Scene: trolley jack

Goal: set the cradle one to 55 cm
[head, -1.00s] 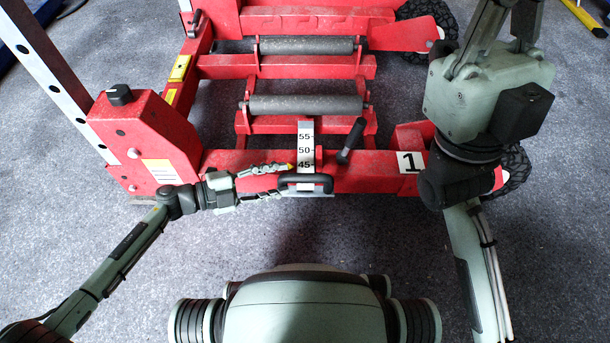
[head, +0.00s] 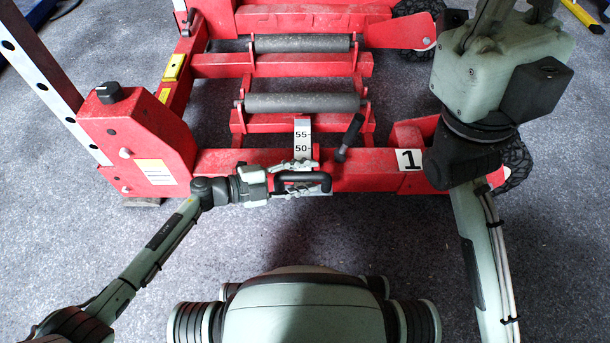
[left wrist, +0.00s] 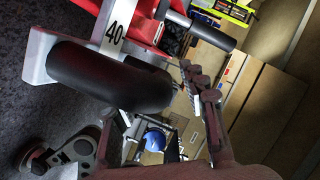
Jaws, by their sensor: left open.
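The red jack's near cross-beam (head: 375,179) carries the label "1" (head: 409,159). A white scale plate (head: 302,138) stands on it; 55 and 50 are readable, and lower marks are hidden by my left gripper. A black handle (head: 318,186) sits at the plate's foot. My left gripper (head: 298,178) is open at the handle, its fingers overlapping it in the head view. In the left wrist view the handle (left wrist: 105,78) lies close ahead, beside a "40" mark (left wrist: 115,32); contact is unclear. My right gripper (head: 510,45) points up, its fingertips cut off by the frame.
A black lever (head: 349,137) rises right of the scale. A grey roller (head: 305,103) lies behind the beam and a second (head: 302,43) farther back. A red housing with a black knob (head: 109,92) stands at left. Bare grey floor (head: 245,232) lies in front.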

